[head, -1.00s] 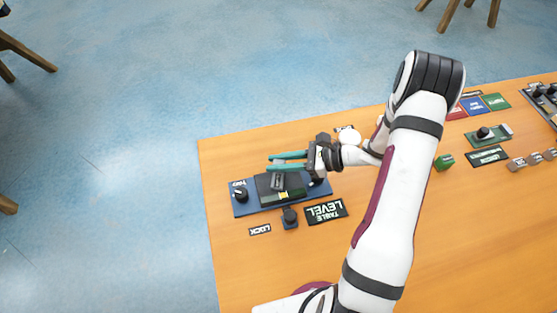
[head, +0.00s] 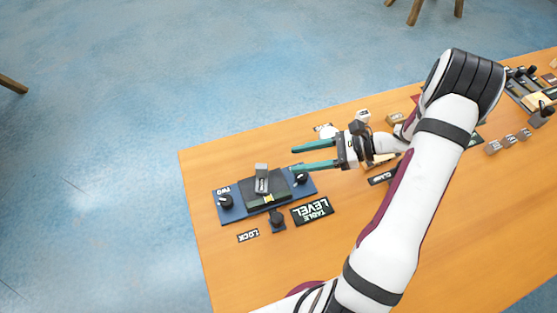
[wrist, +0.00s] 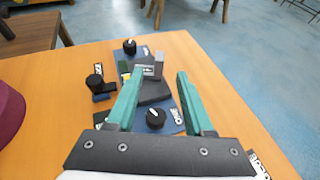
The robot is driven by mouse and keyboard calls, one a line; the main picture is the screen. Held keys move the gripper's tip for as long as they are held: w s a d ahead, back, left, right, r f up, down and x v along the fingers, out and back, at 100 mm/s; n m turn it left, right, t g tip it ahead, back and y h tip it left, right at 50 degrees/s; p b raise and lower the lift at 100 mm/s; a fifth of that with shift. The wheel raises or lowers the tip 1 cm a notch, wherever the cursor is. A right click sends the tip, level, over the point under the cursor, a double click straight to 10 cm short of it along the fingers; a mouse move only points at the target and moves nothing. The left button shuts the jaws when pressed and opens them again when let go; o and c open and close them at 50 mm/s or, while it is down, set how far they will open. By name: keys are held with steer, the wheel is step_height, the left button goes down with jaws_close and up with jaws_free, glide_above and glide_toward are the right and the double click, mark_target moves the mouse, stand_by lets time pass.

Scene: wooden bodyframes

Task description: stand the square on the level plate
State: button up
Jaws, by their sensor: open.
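The grey metal square (head: 262,180) stands on the dark level plate (head: 278,190) of the blue levelling table at the left of the wooden table. In the wrist view the square (wrist: 158,66) rises from the dark plate (wrist: 154,92), beyond my fingertips. My gripper (head: 294,158) is open and empty, with its two teal fingers apart. It is to the right of the square and clear of it in the head view. Whether the square's foot sits fully flat on the plate is too small to tell.
The blue base has black knobs at its left (head: 225,201) and right (head: 301,178). A small black lock knob (head: 277,220) stands in front, beside the LEVEL TABLE sign (head: 312,210). Small blocks (head: 509,141) sit at the right. The table's front left is clear.

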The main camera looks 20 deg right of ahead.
steer(key=shift+w+d+r, duration=0.1)
steer(key=shift+d+r, duration=0.15)
steer(key=shift+d, duration=0.15)
steer(key=w+d+r+m+t+h, duration=0.1)
steer(key=w+r+m+t+h, duration=0.15)
steer(key=w+m, duration=0.25)
steer(key=w+d+r+m+t+h, duration=0.1)
steer(key=w+d+r+m+h, duration=0.1)
steer(key=w+m+h, duration=0.25)
steer(key=w+d+r+m+h, duration=0.15)
steer(key=r+m+h, duration=0.25)
steer(key=m, duration=0.5)
steer(key=d+r+m+h, duration=0.2)
steer(key=r+m+h, duration=0.2)
steer(key=m, duration=0.5)
steer(key=s+a+m+g+y, duration=0.1)
steer(key=s+a+m+g, duration=0.2)
steer(key=s+a+m, duration=0.4)
steer(key=s+a+m+g+y, duration=0.1)
steer(key=s+a+m+g, duration=0.2)
steer(key=s+a+m, duration=0.3)
steer(key=s+a+m+g+y, duration=0.2)
steer(key=s+a+m, duration=0.5)
steer(key=s+m, duration=0.7)
steer(key=s+g, duration=0.1)
steer(key=s, duration=0.2)
steer(key=shift+s+a+f, duration=0.3)
steer(key=shift+s+f, duration=0.1)
steer(key=shift+m, duration=0.25)
